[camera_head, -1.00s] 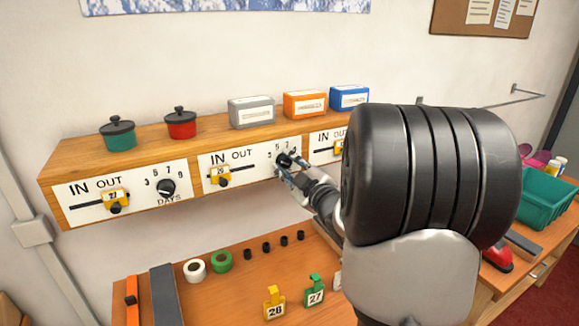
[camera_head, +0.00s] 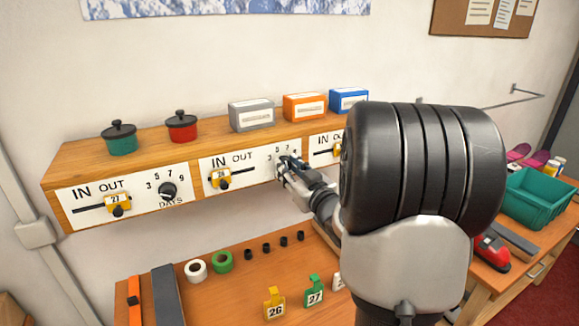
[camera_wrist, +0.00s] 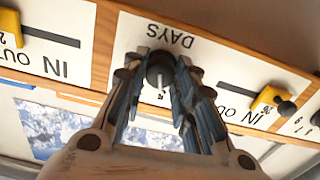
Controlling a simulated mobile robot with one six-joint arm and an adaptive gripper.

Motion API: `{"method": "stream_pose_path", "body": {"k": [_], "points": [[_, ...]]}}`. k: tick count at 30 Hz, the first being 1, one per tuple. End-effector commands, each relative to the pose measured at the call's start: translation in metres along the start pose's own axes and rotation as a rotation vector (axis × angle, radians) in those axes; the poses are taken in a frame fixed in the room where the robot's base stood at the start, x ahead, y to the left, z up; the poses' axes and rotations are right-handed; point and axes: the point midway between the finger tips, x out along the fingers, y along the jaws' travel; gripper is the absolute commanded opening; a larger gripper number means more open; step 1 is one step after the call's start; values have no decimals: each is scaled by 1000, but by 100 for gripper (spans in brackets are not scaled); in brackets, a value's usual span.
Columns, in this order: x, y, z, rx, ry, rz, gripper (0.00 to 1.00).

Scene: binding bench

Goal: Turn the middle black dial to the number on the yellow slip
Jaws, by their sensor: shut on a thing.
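The middle black dial (camera_wrist: 160,72) is between my gripper's fingers in the wrist view, below the word DAYS, which shows upside down. A white mark shows on its face. In the head view the dial is mostly hidden by my gripper (camera_head: 285,168), with the numbers 5 and 7 visible above it. My gripper is shut on the dial at the right of the middle panel (camera_head: 250,172). A yellow slider tag (camera_head: 220,175) sits left of the dial on that panel; its number is small. I see no separate yellow slip that I can identify for certain.
The left panel has its own black dial (camera_head: 168,191) and a yellow tag (camera_head: 117,202). Pots and boxes stand on the shelf (camera_head: 215,130) above.

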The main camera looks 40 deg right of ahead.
Motion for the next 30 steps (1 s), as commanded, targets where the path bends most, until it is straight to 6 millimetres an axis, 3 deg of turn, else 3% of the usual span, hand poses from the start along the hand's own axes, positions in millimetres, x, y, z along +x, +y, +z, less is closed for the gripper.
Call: {"method": "stream_pose_path", "body": {"k": [15,30], "points": [[0,0,-1,448,0,0,2],[0,1,-1,637,2,0,2]]}}
